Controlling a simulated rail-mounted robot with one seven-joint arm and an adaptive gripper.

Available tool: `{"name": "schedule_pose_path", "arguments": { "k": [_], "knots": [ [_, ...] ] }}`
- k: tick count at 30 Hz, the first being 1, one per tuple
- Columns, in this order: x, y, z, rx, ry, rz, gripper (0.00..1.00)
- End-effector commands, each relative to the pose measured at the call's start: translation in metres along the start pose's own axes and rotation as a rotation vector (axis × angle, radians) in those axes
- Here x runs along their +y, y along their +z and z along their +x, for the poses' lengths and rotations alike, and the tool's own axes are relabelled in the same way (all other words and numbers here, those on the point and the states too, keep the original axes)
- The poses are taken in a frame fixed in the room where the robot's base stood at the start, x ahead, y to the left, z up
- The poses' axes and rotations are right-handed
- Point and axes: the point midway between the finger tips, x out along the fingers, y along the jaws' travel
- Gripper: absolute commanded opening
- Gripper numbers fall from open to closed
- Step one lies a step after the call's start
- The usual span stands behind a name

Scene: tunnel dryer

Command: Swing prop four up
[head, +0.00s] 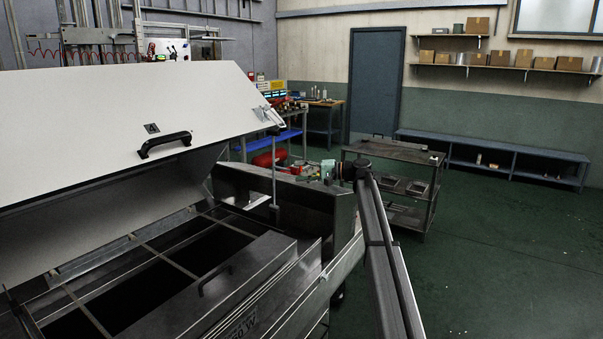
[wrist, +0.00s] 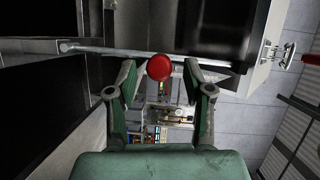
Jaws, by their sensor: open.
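A thin grey rod that looks like a prop (head: 274,175) hangs upright from the right corner of the raised white lid (head: 190,105), its foot over the dryer edge. No number on it can be read. In the wrist view, this rod (wrist: 110,48) crosses beyond my fingertips. My green gripper (head: 328,170) is to the right of the rod. Its fingers (wrist: 160,78) are spread apart. A round red thing like a knob (wrist: 159,67) shows between the fingertips; I cannot tell whether it is attached to the rod or how far away it is.
The lid has a black handle (head: 164,145) and a corner latch (head: 268,115). Below it lies the dark open dryer bay with a steel cover (head: 245,270). A metal cart (head: 405,165) stands behind my arm. The green floor (head: 510,250) at right is clear.

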Motion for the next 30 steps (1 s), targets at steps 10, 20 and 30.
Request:
{"name": "schedule_pose_path", "arguments": {
  "k": [10, 20, 30],
  "knots": [
    [0.000, 0.000, -0.034, 0.002, 0.001, -0.001, 0.51],
    [0.000, 0.000, -0.095, 0.002, 0.000, 0.000, 0.51],
    [0.000, 0.000, -0.120, 0.000, -0.001, 0.000, 0.51]
  ]
}}
